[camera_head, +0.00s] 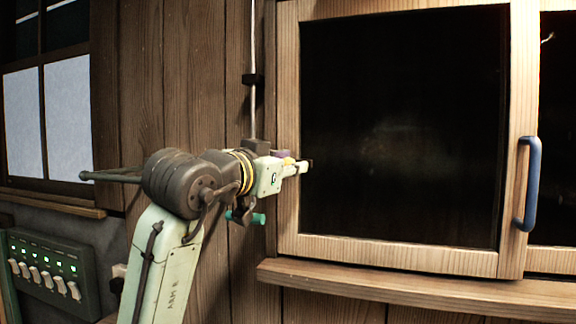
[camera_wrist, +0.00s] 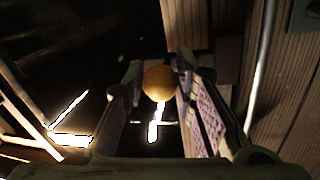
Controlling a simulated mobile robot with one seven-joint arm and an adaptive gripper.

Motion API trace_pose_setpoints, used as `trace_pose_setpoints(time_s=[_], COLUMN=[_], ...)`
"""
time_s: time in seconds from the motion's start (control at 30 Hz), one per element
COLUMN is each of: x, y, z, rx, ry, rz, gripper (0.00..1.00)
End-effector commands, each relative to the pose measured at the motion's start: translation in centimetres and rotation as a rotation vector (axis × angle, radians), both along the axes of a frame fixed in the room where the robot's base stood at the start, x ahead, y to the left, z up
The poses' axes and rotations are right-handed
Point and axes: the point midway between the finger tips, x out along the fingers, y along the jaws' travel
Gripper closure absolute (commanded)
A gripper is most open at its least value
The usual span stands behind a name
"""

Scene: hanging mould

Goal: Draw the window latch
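A round tan knob (camera_wrist: 158,83) shows between my fingertips in the wrist view, with a bright strip just below it. It looks like part of the window latch, but the rest of the latch is hard to make out. My gripper (camera_wrist: 160,85) has its purple-padded fingers apart on either side of the knob. Whether they press on it is unclear. In the head view my gripper (camera_head: 303,165) reaches across the left frame post of the window (camera_head: 400,130). There it hides most of what lies between its fingers.
A thin vertical rod (camera_head: 253,40) with a black bracket runs down the wall behind my gripper. A blue handle (camera_head: 531,185) is on the window's right post. A wooden sill (camera_head: 420,290) juts out below. A green switch box (camera_head: 50,270) stands at the lower left.

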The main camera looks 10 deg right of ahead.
Motion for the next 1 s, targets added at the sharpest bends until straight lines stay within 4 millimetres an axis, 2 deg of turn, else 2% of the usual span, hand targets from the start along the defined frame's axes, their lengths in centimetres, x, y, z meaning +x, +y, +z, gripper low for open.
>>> trace_pose_setpoints(time_s=[0.03, 0.3, 0.77, 1.0], x=[0.0, 0.0, -0.1, -1.8], y=[0.0, 0.0, -0.1, -2.7], z=[0.0, 0.0, 0.0, -0.1], rx=[0.0, 0.0, 0.0, 0.002], ry=[0.0, 0.0, 0.0, -0.002], rz=[0.0, 0.0, -0.001, -0.004], gripper=[0.82, 1.0, 1.0, 1.0])
